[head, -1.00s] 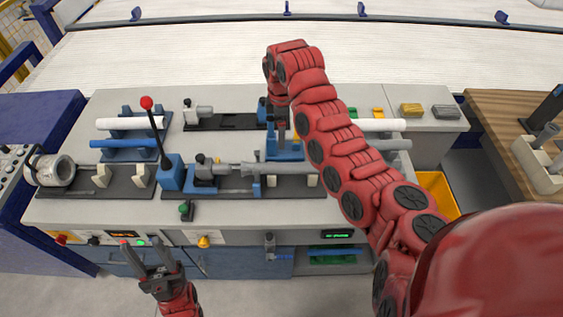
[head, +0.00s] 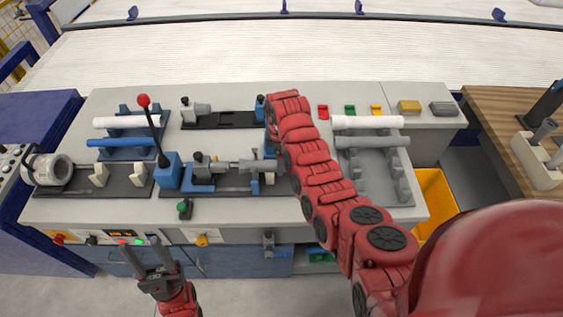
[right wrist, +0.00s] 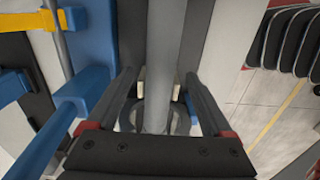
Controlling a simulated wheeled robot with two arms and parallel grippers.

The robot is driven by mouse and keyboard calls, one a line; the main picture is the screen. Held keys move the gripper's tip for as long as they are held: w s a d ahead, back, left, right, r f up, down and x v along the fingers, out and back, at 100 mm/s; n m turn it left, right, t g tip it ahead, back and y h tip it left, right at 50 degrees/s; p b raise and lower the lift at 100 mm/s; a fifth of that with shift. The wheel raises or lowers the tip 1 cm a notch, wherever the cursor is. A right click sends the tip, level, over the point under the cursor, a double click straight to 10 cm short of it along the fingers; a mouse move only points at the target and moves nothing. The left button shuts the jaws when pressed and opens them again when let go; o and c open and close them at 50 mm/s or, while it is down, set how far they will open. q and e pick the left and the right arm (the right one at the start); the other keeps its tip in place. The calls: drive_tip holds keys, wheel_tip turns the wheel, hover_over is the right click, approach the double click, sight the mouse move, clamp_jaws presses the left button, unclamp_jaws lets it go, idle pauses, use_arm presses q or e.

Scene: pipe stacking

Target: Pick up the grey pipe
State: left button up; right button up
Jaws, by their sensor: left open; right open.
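A grey pipe (head: 232,166) lies level in the dark fixture at the middle of the bench, its right end hidden behind my right arm in the head view. In the right wrist view the grey pipe (right wrist: 165,40) runs lengthwise between the two fingers of my right gripper (right wrist: 160,85). This gripper is open, with a gap visible on either side of the pipe. My left gripper (head: 141,252) is open and empty, low in front of the bench. A second grey pipe (head: 372,141) lies on the grey rack at the right.
A white pipe (head: 368,122) lies on the grey rack (head: 405,190). The blue rack at left carries a white pipe (head: 127,122) and a blue pipe (head: 121,142). A red-knobbed lever (head: 153,130) stands left of the fixture. A blue part (right wrist: 75,95) is close left of my right gripper.

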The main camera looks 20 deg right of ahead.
drive_tip(key=shift+f, duration=0.8)
clamp_jaws()
